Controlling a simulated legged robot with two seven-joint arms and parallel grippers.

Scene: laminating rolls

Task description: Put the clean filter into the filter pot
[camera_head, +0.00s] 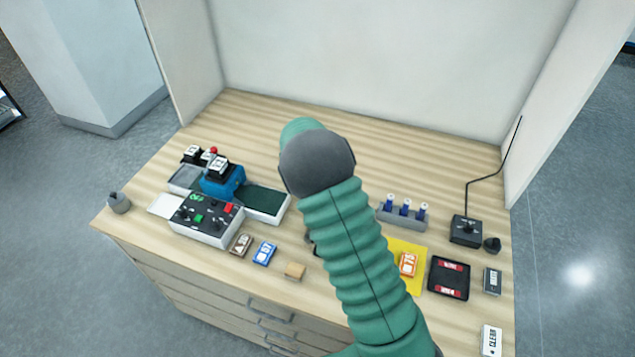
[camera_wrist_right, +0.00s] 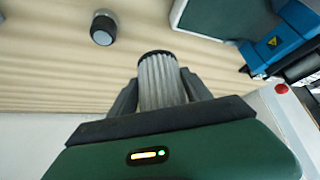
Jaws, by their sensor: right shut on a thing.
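In the right wrist view, a pale pleated filter (camera_wrist_right: 161,82) with a dark end ring is held between the two fingers of my right gripper (camera_wrist_right: 160,88). Tabletop shows beyond it. A short round grey-and-dark thing (camera_wrist_right: 103,28) stands apart from the filter, to its upper left; I cannot tell whether it is the filter pot. In the head view my right arm reaches up over the middle of the table and hides its own gripper and the filter. A dark thing (camera_head: 310,238) is partly covered by this arm. My left gripper is not in view.
A blue machine (camera_head: 222,183) and a control box (camera_head: 207,220) stand at left; the machine shows in the wrist view (camera_wrist_right: 284,44). A small grey pot-like thing (camera_head: 119,203) is at the left corner.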

